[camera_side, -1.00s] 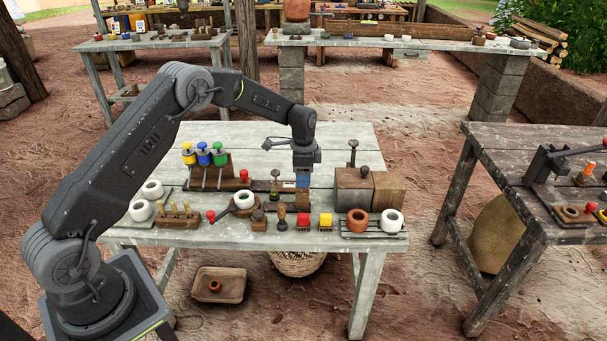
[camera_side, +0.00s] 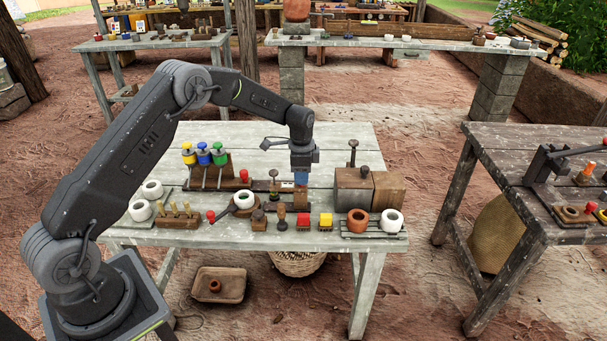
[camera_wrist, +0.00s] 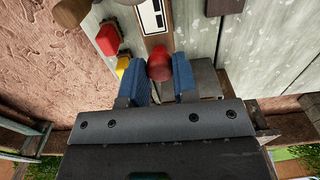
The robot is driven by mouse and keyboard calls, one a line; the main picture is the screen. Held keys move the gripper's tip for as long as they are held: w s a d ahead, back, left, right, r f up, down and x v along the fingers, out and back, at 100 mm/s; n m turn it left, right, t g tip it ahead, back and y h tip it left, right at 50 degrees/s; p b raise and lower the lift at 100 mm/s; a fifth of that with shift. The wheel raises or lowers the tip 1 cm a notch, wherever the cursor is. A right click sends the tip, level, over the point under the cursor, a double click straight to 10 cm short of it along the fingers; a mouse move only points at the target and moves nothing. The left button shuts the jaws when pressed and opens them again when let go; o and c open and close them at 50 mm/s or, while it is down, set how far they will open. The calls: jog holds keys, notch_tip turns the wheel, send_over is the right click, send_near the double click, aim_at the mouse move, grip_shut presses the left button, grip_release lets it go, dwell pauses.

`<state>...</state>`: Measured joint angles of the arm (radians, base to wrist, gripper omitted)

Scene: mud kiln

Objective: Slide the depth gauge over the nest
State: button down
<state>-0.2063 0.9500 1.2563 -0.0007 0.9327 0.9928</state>
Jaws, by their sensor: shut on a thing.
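My gripper (camera_side: 301,184) is low over the middle of the table, at the right part of a long dark wooden rail. In the wrist view its blue fingers (camera_wrist: 160,72) are shut on a red knob (camera_wrist: 158,62). The knob appears to belong to the depth gauge; its lower part is hidden. A white scale plate with black marks (camera_wrist: 151,16) lies just beyond the knob, and also shows left of my fingers in the side view (camera_side: 287,185). A dark post with a disc top (camera_side: 274,175) stands left of it. I cannot tell which part is the nest.
Red (camera_side: 303,220) and yellow (camera_side: 325,220) blocks stand in front of my gripper.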

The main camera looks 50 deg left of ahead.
jog(key=s+a, duration=0.7)
jog(key=shift+a, duration=0.1)
jog(key=c, duration=1.2)
grip_release()
jog(key=shift+s, duration=0.1)
jog(key=o, duration=0.3)
notch_tip(320, 180, up, 14)
jog(key=shift+f, duration=0.1)
